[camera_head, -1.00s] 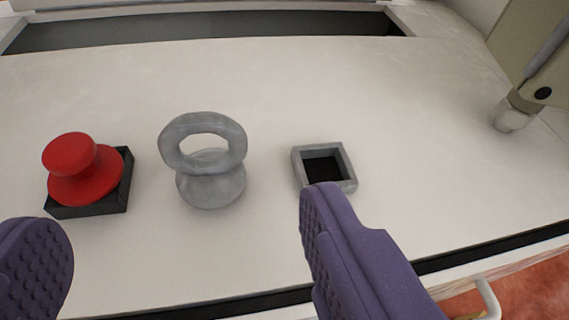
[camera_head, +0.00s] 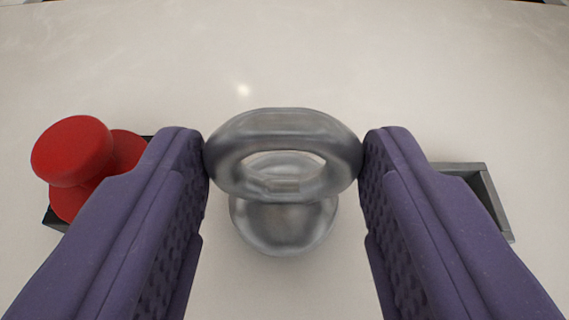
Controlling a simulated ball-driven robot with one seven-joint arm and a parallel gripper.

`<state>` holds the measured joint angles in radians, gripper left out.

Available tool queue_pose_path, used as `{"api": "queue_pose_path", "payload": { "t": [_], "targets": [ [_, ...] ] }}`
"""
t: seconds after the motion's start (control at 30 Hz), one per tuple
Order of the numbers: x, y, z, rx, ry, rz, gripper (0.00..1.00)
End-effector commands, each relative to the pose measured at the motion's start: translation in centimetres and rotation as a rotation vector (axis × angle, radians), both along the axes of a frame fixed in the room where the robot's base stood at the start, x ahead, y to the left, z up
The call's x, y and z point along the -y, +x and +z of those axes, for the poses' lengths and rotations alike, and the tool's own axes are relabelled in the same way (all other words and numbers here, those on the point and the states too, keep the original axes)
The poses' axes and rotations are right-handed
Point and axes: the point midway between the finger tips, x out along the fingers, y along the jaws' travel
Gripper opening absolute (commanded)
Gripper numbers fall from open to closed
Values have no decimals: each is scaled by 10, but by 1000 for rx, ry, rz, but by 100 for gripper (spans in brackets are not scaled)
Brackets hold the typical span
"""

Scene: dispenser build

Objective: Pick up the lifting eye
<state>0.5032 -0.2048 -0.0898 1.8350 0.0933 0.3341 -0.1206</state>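The lifting eye (camera_head: 284,226) is a grey metal ring on a rounded base, upright in the middle of the view. My gripper (camera_head: 284,155) has its two purple fingers on the left and right sides of the ring. Both finger pads touch the ring's outer edges, so the gripper is shut on it. The eye's base is below the ring, between the fingers. Whether it rests on the white surface or is just clear of it, I cannot tell.
A red knob (camera_head: 72,152) on a black square base stands at the left, partly hidden by the left finger. A grey square frame (camera_head: 490,195) is at the right, partly hidden by the right finger. The white surface (camera_head: 284,50) beyond the eye is clear.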

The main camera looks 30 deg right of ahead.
Motion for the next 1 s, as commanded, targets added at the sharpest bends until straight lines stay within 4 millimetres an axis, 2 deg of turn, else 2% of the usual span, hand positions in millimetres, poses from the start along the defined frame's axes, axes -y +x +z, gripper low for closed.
{"api": "queue_pose_path", "payload": {
  "t": [0.03,0.1,0.47,0.7,0.87,1.0],
  "targets": [
    [0,0,0,0,0,0,28],
    [0,0,0,0,0,0,16],
    [0,0,6,1,0,1,15],
    [0,1,34,2,-2,1,15],
    [-18,-29,36,4,-2,1,15],
    [-37,-61,39,4,-2,1,15]
  ]
}}
